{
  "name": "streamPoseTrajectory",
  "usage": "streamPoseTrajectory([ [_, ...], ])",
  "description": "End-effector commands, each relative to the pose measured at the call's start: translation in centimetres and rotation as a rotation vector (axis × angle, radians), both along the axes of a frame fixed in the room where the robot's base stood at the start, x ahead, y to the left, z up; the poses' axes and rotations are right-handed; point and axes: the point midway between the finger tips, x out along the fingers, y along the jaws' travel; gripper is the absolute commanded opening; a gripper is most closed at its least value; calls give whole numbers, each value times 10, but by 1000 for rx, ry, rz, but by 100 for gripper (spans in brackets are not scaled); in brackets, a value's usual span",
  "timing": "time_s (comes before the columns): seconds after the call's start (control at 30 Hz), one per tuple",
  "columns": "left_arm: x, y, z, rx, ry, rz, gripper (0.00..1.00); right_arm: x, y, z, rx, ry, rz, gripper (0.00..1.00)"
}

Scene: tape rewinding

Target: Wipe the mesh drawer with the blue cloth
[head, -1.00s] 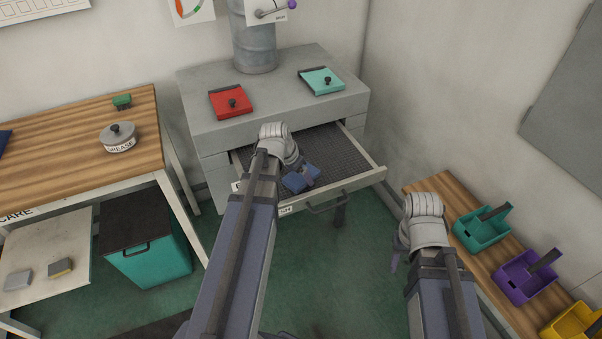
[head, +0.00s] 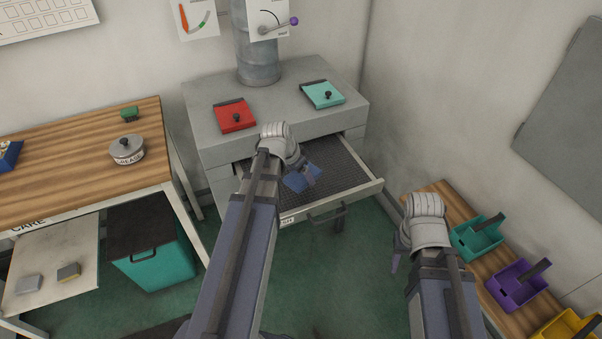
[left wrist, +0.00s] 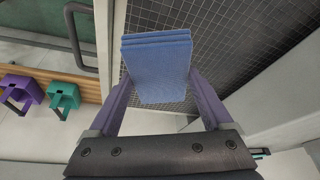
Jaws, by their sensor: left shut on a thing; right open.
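The mesh drawer (head: 345,178) is pulled open from the grey cabinet, its dark mesh floor bare apart from the cloth area. The folded blue cloth (head: 300,178) is over the drawer's front left part. My left gripper (head: 307,173) is shut on the cloth. In the left wrist view the cloth (left wrist: 158,62) sits between the two purple fingers, above the mesh (left wrist: 222,42); I cannot tell whether it touches the mesh. My right gripper (head: 396,255) is open and empty, left of the low bench. My left arm hides the drawer's left side.
A red flap (head: 235,116) and a teal flap (head: 323,94) lie on the cabinet top. A wooden table (head: 70,165) with a grease tin (head: 127,150) stands left. Teal (head: 474,238), purple (head: 515,285) and yellow (head: 568,330) bins stand on the right bench.

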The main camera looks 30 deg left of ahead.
Motion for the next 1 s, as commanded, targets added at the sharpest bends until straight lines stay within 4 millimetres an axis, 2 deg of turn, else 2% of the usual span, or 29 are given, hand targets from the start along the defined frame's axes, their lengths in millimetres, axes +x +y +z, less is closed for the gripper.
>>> streamPoseTrajectory([
  [0.4,0,0,31,0,0,0,39,0,0,31,0,0,0,50],
  [0.9,0,0,30,0,0,0,39,0,0,30,0,0,0,50],
  [1.0,0,0,37,0,0,0,39,0,0,37,0,0,0,50],
])
